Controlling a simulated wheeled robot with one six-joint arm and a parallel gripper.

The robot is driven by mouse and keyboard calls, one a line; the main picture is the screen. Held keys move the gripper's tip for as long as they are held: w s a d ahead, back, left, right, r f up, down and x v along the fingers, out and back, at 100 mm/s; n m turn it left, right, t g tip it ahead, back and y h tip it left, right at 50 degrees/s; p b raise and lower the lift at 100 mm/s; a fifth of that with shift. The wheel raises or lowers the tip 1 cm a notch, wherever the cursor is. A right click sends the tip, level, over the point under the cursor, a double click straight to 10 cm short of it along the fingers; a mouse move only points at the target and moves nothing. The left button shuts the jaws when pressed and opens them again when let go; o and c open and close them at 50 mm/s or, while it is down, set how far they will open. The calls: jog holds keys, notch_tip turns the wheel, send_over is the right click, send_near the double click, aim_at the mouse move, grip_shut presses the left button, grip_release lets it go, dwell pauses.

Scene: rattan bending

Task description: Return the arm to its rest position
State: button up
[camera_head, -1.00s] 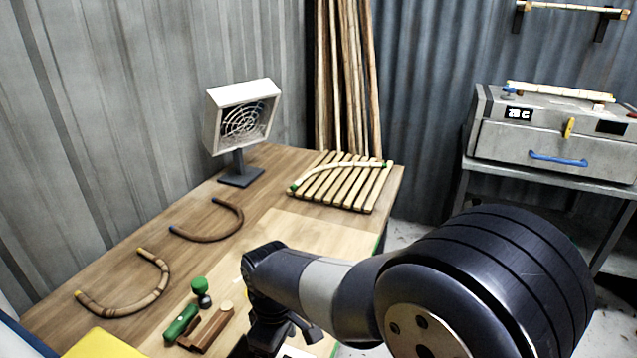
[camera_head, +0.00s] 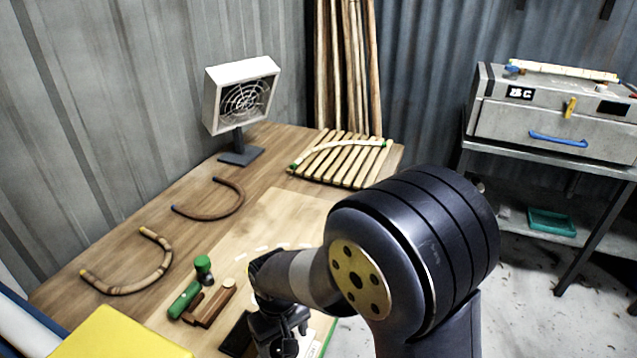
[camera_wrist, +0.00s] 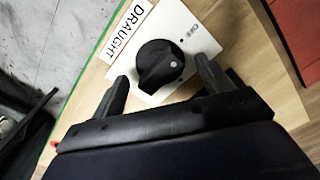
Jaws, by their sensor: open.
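My gripper (camera_wrist: 162,88) is open and empty in the wrist view. Its two fingers stand apart on either side of a black round knob (camera_wrist: 158,66) on a white plate marked "DRAUGHT" and "OFF". I cannot tell from this view how far above the knob the fingers are. In the head view my arm reaches over the near right edge of the wooden bench (camera_head: 290,215). There my gripper (camera_head: 280,340) points down beside the white plate, and its fingertips are hard to make out.
A curved rattan piece with green ends lies on a slatted rack (camera_head: 352,172). A fan (camera_head: 240,97) stands at the back left. Two bent pieces (camera_head: 135,285) (camera_head: 222,207) and a green-handled tool (camera_head: 185,299) lie on the bench. A grey steam box (camera_head: 553,125) stands at right.

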jog(key=m+p, duration=0.1)
jog(key=m, duration=0.4)
jog(key=shift+m, duration=0.3)
jog(key=m+p, duration=0.2)
jog(key=m, duration=0.4)
jog(key=shift+r, duration=1.15)
